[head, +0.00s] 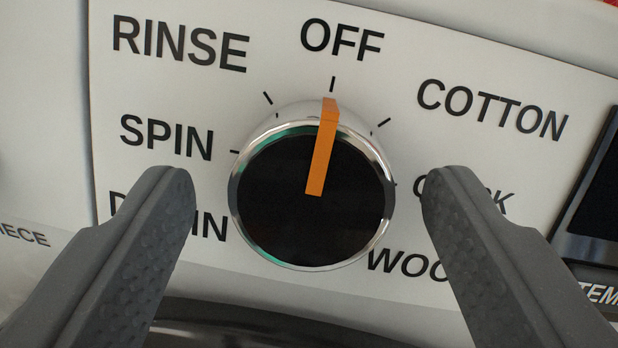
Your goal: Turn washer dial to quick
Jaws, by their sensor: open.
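The washer dial (280,215) is a round black knob with a shiny metal rim and an orange pointer (322,150). The pointer points up at the tick under the OFF label (342,39). My gripper (309,190) is open, with one dark grey finger on each side of the dial and a visible gap between each finger and the rim in the picture. The right finger partly covers the QUICK label (490,198), which lies right of the dial. I cannot tell how far the fingertips are from the panel in depth.
The white panel (250,18) carries RINSE, SPIN and a partly hidden DRAIN label on the left, COTTON (492,110) at upper right and a partly hidden WOOL label at lower right. A dark display (592,195) is at the right edge. A dark curved edge runs below the panel.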

